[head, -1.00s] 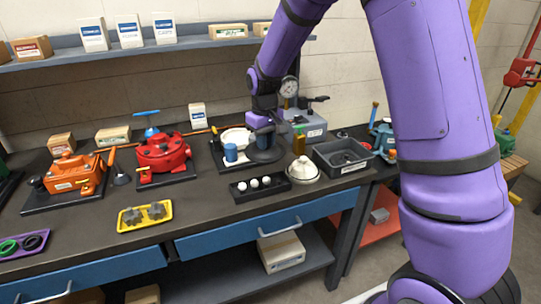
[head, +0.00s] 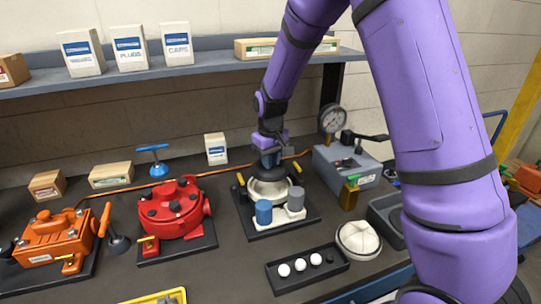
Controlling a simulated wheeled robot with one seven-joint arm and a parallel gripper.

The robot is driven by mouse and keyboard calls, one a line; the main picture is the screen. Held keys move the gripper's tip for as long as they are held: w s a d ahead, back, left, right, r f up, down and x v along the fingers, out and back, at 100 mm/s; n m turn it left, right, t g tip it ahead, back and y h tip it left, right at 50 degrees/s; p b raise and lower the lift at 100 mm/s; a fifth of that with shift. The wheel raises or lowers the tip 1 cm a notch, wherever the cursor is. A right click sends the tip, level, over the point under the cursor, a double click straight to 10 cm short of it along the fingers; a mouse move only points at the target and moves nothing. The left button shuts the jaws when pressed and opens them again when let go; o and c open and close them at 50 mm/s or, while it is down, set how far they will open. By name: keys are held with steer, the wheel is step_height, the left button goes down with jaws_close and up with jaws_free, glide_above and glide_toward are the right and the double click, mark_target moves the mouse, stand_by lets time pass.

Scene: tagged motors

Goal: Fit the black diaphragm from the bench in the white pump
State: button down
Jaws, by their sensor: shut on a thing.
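The white pump (head: 260,190) stands on a black base plate (head: 296,219) at the middle of the bench, its round body open at the top. My gripper (head: 270,166) points down right over the pump's opening, with its fingertips low at the bowl. A blue cylinder (head: 264,212) and a grey cylinder (head: 296,198) stand at the pump's front.
A white domed cover (head: 358,240) and a black tray with white balls (head: 300,268) lie in front. A grey box with a gauge (head: 347,165) stands close on the right. A red pump (head: 172,210) and an orange pump (head: 52,240) stand on the left. A shelf (head: 190,75) hangs behind.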

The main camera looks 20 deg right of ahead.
mark_target(271, 172)
steer(key=shift+f, duration=2.35)
steer(key=shift+f, duration=1.1)
steer(key=c, duration=1)
jaws_free()
steer(key=shift+r, duration=3.05)
step_height(271, 172, up, 11)
